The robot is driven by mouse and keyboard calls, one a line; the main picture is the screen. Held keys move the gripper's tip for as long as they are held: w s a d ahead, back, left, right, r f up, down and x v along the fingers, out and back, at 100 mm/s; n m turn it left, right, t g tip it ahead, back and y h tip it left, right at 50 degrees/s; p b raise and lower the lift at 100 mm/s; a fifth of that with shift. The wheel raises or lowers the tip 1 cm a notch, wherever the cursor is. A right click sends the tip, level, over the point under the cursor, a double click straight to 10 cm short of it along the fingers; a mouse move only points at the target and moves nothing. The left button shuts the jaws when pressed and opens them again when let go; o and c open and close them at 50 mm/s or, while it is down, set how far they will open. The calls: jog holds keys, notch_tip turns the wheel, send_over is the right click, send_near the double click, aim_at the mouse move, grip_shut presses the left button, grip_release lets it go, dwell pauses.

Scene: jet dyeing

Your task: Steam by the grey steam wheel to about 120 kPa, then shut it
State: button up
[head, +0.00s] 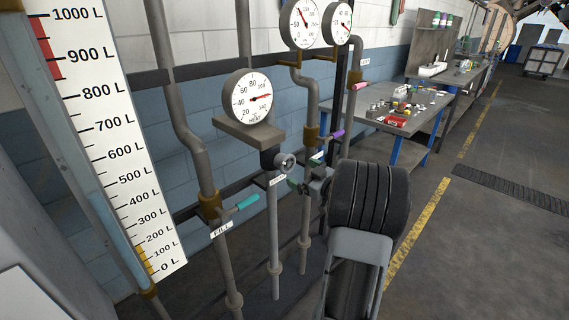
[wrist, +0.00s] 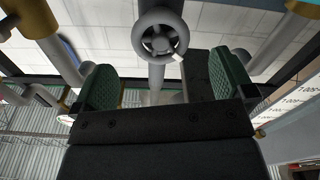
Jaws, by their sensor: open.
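The grey steam wheel (head: 285,162) is a small spoked handwheel on a grey pipe below the gauge marked HEAT. In the wrist view the wheel (wrist: 160,35) is at the top centre, with a small white mark on its lower right rim. My gripper (head: 306,174) is open, just right of the wheel in the head view. In the wrist view its green-padded fingers (wrist: 165,82) stand wide apart, with the wheel beyond and between them, apparently not gripped. The HEAT gauge (head: 248,97) has a red needle pointing right, past 100; its unit is unreadable.
Two more round gauges (head: 300,22) (head: 343,22) hang above. A teal lever (head: 247,202) sits on the FILL pipe, and a purple lever (head: 334,135) is close behind my gripper. A litre scale (head: 113,130) stands left. Open floor lies right.

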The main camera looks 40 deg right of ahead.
aim_at(290, 166)
jog(key=w, duration=0.2)
jog(key=w+a, duration=0.1)
jog(key=w, duration=0.5)
jog(key=shift+w+a+p, duration=0.1)
jog(key=shift+a+p, duration=0.15)
jog(key=shift+p, duration=0.1)
jog(key=shift+c, duration=0.4)
jog(key=c, duration=0.8)
